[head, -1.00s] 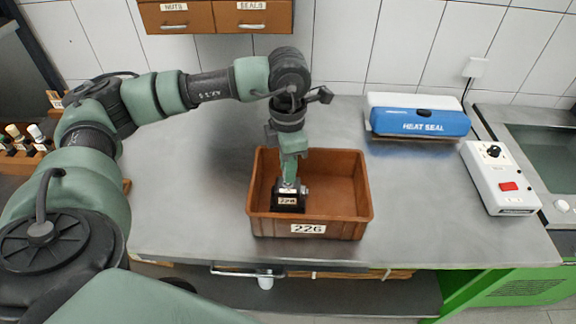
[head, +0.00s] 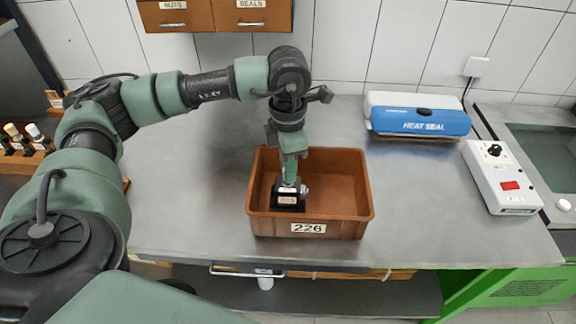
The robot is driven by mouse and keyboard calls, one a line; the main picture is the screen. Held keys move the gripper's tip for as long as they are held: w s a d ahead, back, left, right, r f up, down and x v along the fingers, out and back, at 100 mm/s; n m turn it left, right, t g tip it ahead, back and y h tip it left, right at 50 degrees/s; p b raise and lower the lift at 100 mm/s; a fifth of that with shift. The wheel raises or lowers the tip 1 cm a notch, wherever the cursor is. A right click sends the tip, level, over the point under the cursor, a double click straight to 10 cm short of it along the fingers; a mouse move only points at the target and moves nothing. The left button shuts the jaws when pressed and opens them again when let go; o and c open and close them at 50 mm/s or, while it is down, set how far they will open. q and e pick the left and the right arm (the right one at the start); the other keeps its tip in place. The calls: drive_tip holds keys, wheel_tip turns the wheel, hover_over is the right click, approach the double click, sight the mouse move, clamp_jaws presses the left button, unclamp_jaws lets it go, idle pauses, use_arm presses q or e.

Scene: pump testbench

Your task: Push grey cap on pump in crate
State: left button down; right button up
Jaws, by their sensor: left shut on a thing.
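A brown crate (head: 345,228) labelled 226 stands on the grey bench near its front edge. A small black pump (head: 287,205) with a white label is in the left part of the crate. My left gripper (head: 290,180) reaches down into the crate from above and is shut at the top of the pump. What is between its fingers is too small to make out, and I cannot tell a grey cap apart from the fingers. A small light metallic part (head: 304,192) shows at the pump's right side. My right gripper is out of view.
A blue and white heat sealer (head: 420,118) stands at the back right, with a white switch box (head: 500,178) right of it. Drawers (head: 215,14) hang on the back wall. The bench (head: 430,200) right of the crate is clear.

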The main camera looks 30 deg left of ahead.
use_arm(q)
drive_tip(key=shift+f+b, duration=0.25)
drive_tip(key=shift+b, duration=0.05)
idle(0.5)
drive_tip(key=shift+c, duration=1.5)
unclamp_jaws()
drive_tip(key=shift+r+p, duration=0.75)
drive_tip(key=shift+r, duration=0.6)
drive_tip(key=shift+r+p, duration=1.25)
drive_tip(key=shift+r, duration=1)
